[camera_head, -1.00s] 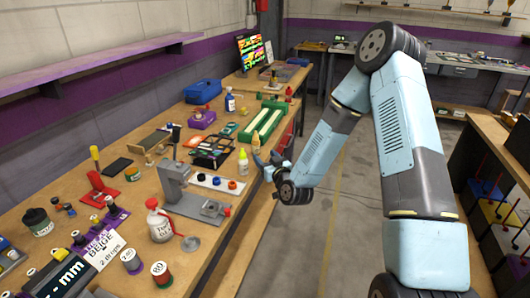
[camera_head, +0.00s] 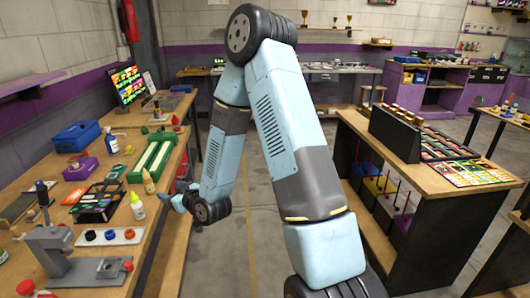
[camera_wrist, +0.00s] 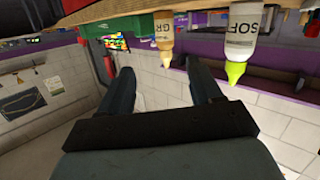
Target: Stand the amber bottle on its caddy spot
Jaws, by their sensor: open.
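A small bottle with an amber pointed tip (camera_head: 148,182) stands upright near the bench's right edge in the head view.
A white bottle with a lime tip (camera_head: 137,207) stands close to the amber one. Open floor lies right of the bench, before a wooden shelf unit (camera_head: 440,200).

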